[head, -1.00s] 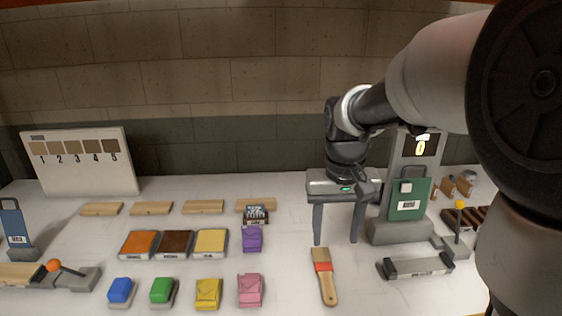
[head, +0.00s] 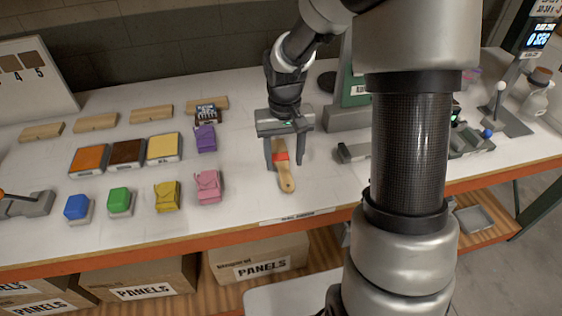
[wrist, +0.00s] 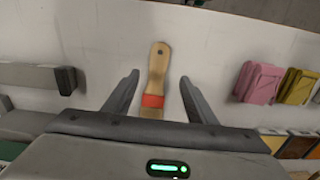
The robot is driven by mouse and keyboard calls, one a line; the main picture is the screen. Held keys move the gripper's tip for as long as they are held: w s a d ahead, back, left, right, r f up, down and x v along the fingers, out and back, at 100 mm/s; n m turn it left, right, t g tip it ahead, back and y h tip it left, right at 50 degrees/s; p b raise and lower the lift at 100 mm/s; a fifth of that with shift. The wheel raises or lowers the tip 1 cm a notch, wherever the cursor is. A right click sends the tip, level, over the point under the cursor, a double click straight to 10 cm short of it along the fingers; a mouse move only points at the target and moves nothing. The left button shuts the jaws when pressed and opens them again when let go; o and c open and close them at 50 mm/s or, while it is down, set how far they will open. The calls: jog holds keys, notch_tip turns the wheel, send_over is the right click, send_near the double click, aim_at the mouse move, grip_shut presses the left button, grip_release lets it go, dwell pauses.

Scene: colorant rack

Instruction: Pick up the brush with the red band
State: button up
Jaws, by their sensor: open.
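The brush (head: 286,180) has a pale wooden handle and a red band. It lies on the white table with its handle toward the front edge. In the wrist view the brush (wrist: 158,66) lies between the two fingers, with the red band low between them and its bristle end hidden behind the gripper body. My gripper (head: 285,166) is open over the brush, one finger on each side. In the wrist view the fingers of my gripper (wrist: 159,76) stand apart from the brush, with a gap on both sides.
A pink packet (head: 208,187) and a purple packet (head: 205,138) lie left of the brush. A grey bar-shaped fixture (head: 352,152) lies to its right, partly hidden by my arm. A green panel (head: 357,90) stands behind. The table's front edge is near the handle.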

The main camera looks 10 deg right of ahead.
aim_at(286, 177)
jog(key=f, duration=0.5)
jog(key=shift+s+d+f, duration=0.1)
jog(key=shift+s+d, duration=0.1)
jog(key=shift+s, duration=0.05)
jog(key=c, duration=1.2)
jog(key=shift+o, duration=0.2)
